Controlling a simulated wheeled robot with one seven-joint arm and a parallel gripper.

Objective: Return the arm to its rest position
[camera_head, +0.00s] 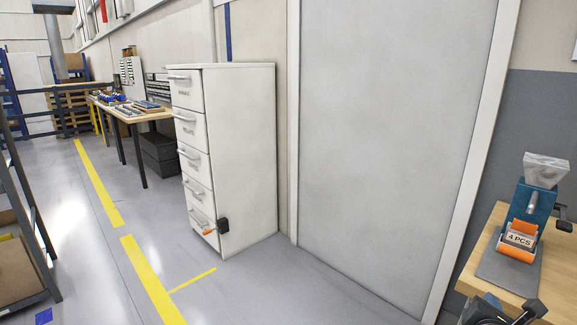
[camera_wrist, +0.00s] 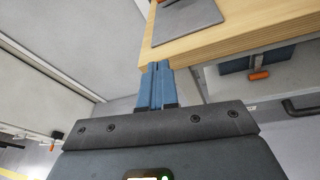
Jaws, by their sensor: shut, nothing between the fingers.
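My gripper (camera_wrist: 157,70) shows in the wrist view with its two blue fingers together, shut and empty. The fingers point toward the front edge of a wooden table (camera_wrist: 235,40); I cannot tell the exact gap. In the head view, a dark part of my arm shows at the bottom right, beside the same wooden table (camera_head: 484,262). The rest of my arm is out of view.
On the table stand a blue device with a clear hopper (camera_head: 545,171) and an orange bin (camera_head: 519,238) labelled "4 PCS", on a grey plate (camera_head: 497,271). A white drawer cabinet (camera_head: 247,160) stands left of a grey door (camera_head: 390,130). The floor between is clear.

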